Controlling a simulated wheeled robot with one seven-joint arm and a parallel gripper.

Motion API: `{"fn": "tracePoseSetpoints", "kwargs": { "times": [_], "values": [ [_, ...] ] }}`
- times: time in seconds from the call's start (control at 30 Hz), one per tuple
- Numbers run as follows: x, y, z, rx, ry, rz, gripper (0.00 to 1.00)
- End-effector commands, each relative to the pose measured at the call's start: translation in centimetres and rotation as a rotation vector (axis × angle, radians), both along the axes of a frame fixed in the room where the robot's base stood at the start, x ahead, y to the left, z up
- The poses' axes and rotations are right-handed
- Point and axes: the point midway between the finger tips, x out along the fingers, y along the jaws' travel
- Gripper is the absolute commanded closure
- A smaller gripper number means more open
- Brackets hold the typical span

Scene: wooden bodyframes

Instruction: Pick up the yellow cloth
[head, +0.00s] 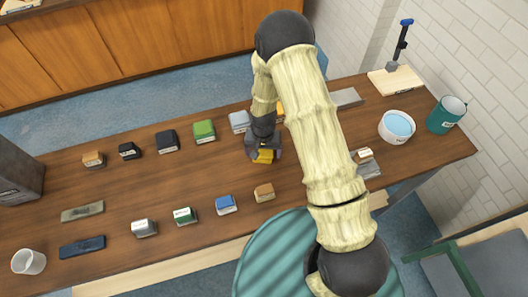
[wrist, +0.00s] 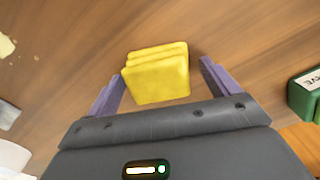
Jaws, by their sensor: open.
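The yellow cloth (wrist: 158,82) is a folded, layered block lying on the brown wooden table. In the wrist view it sits between and slightly beyond the two purple fingers of my gripper (wrist: 163,76). The fingers are spread wide, with a gap visible on each side of the cloth, wider at the right. In the head view my gripper (head: 264,152) is low over the table, and a small part of the yellow cloth (head: 265,157) shows beneath it. The rest is hidden by the gripper.
Several small coloured blocks stand in two rows on the table (head: 110,190), including a green one (head: 204,131) and a blue one (head: 226,204). A yellow-orange thing is partly hidden behind my arm. A bowl of blue water (head: 397,126) and a teal bucket (head: 446,114) stand at the right.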

Motion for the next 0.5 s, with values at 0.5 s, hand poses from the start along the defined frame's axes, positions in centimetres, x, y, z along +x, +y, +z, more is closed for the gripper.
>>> {"fn": "tracePoseSetpoints", "kwargs": {
  "times": [0.5],
  "values": [
    [-0.05,0.15,0.01,0.0,0.0,0.003,0.28]
  ]
}}
